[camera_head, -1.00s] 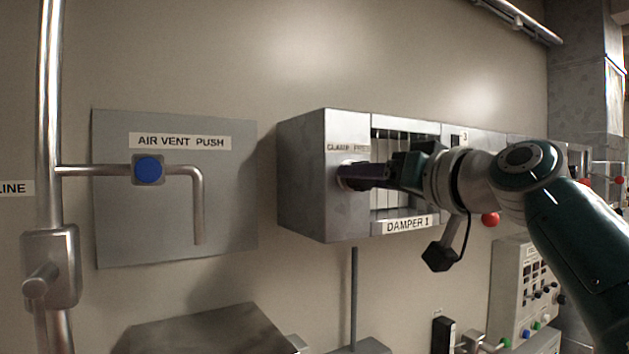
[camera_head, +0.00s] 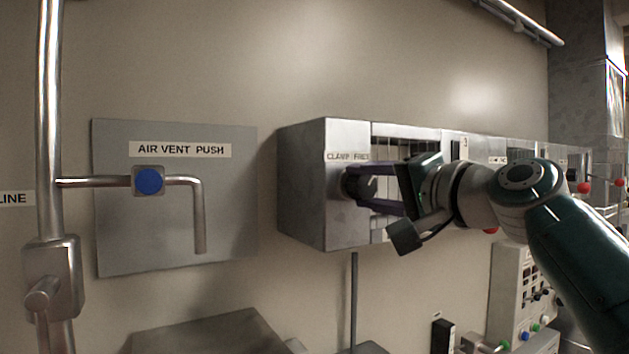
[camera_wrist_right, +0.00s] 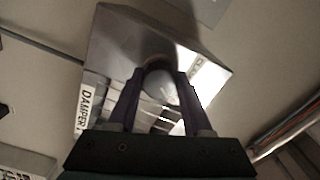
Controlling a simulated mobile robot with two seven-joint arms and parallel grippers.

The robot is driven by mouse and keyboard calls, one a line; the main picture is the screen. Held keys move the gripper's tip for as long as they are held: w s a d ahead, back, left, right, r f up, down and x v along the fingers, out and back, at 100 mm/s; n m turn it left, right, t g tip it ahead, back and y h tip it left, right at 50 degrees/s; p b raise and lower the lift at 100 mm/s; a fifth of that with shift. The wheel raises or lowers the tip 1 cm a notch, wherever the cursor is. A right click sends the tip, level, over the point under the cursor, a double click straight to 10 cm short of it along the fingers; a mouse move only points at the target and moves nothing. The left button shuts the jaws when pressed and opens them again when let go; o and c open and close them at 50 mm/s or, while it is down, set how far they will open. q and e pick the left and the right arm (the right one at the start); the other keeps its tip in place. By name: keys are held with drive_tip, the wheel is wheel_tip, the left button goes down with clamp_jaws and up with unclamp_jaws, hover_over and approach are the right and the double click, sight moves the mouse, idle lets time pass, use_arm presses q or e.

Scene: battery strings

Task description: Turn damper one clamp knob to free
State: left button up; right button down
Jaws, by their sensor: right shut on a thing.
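The damper one box (camera_head: 300,190) is a grey metal box on the wall, with a "CLAMP FREE" label (camera_head: 347,156) on its front. The dark round clamp knob (camera_head: 352,185) sits below that label. My right gripper (camera_head: 362,187) reaches in from the right with its purple fingers on either side of the knob, shut on it. The "DAMPER 1" label (camera_wrist_right: 84,108) shows there too. My left gripper is out of view.
A grey panel labelled "AIR VENT PUSH" (camera_head: 120,225) with a blue button (camera_head: 149,181) and bent pipe is to the left. A vertical pipe (camera_head: 48,120) stands at far left. More boxes with red knobs (camera_head: 584,188) continue right. A control box (camera_head: 508,285) is lower right.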

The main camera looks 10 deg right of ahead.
drive_tip(key=shift+m, duration=0.9)
drive_tip(key=shift+p, duration=0.3)
drive_tip(key=shift+c, duration=1.7)
unclamp_jaws()
drive_tip(key=b+v, duration=0.6)
drive_tip(key=v, duration=0.4)
